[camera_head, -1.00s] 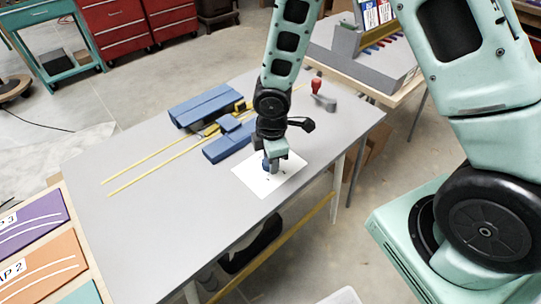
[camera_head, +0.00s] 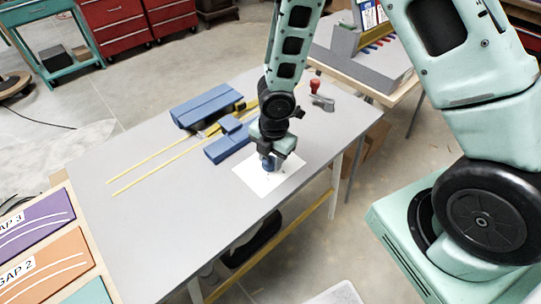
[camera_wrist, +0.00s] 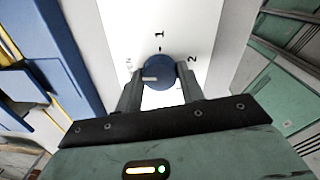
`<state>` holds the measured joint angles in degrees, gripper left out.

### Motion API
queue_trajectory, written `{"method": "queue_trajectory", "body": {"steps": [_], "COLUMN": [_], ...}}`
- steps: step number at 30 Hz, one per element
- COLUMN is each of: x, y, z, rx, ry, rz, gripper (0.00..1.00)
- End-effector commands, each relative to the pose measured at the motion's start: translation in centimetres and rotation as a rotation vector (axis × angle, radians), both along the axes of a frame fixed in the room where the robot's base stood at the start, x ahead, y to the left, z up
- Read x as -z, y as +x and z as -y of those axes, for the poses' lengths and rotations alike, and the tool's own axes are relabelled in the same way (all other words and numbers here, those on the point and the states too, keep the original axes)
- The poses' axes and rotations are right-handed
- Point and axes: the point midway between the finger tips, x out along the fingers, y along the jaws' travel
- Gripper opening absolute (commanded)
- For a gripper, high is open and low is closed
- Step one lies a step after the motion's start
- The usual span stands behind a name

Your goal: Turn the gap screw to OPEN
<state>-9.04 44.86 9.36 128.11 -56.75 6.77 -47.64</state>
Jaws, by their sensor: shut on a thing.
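The gap screw is a round blue knob (camera_wrist: 160,66) with a white pointer line, on a white plate (camera_wrist: 200,25). In the wrist view the plate reads 1 above the knob, 2 to its right, and a partly hidden, faint label to its left. The pointer line points left, toward that faint label. My gripper (camera_wrist: 161,82) is shut on the knob, one finger on each side. In the head view my gripper (camera_head: 271,156) reaches down onto the blue knob (camera_head: 268,165) on the white plate (camera_head: 262,184).
The grey table (camera_head: 180,210) carries blue blocks (camera_head: 207,106) and yellow rails (camera_head: 160,163) left of the plate, close by in the wrist view. A red-knobbed lever (camera_head: 315,87) stands behind on the right. The table's front left is clear.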

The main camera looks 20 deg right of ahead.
Motion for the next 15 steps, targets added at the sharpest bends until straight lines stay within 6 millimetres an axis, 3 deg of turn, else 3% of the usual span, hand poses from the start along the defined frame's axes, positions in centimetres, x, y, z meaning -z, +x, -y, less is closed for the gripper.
{"method": "queue_trajectory", "body": {"steps": [13, 14, 15], "x": [-0.06, -0.06, -0.07], "y": [0.12, 0.12, 0.12], "z": [-0.01, -0.01, -0.01], "rx": [-0.013, -0.013, -0.013], "ry": [0.001, 0.001, 0.001], "rz": [0.003, 0.003, 0.003], "gripper": [0.16, 0.41, 0.52]}}
